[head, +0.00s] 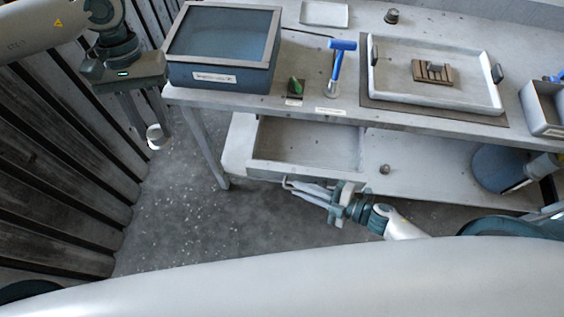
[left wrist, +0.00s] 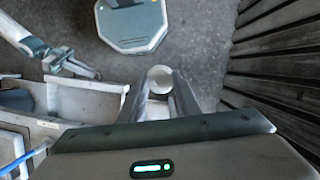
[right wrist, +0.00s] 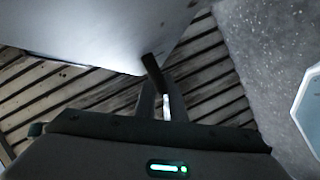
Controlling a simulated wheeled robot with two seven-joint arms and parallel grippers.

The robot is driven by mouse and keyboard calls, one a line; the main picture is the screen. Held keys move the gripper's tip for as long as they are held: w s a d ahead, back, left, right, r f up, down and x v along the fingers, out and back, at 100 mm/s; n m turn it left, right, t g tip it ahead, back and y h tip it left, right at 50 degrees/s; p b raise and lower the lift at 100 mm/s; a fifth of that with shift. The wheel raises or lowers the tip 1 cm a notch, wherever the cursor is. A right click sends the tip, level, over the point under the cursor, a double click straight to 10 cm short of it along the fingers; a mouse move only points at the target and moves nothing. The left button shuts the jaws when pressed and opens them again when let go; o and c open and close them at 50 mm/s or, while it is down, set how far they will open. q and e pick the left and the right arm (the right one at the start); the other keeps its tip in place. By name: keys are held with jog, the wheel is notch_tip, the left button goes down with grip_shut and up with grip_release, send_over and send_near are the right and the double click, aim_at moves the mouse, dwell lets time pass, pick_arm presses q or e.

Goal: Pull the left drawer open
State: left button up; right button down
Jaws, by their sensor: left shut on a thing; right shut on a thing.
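The left drawer (head: 310,143) under the workbench stands pulled out, and its empty grey inside shows in the head view. My right gripper (head: 291,186) is at the drawer's front edge, shut on its handle. In the right wrist view the dark handle (right wrist: 152,70) sits between the fingertips, against the pale drawer front (right wrist: 110,35). My left gripper (head: 150,131) hangs left of the bench, away from the drawer. It is shut on a small round pale piece (head: 157,137), which also shows between the fingers in the left wrist view (left wrist: 160,78).
A blue-grey bin (head: 222,75), a blue-handled tool (head: 336,65) and a white tray (head: 385,85) stand on the bench (head: 300,108). A small knob-like piece (head: 384,169) is right of the drawer. A slatted wall (head: 60,150) stands left; the floor between is clear.

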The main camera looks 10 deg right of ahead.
pick_arm(q)
jog(key=shift+r, duration=0.2)
pick_arm(e)
jog(key=s, duration=0.3)
jog(key=shift+a, duration=0.4)
jog(key=c, duration=2.1)
grip_release()
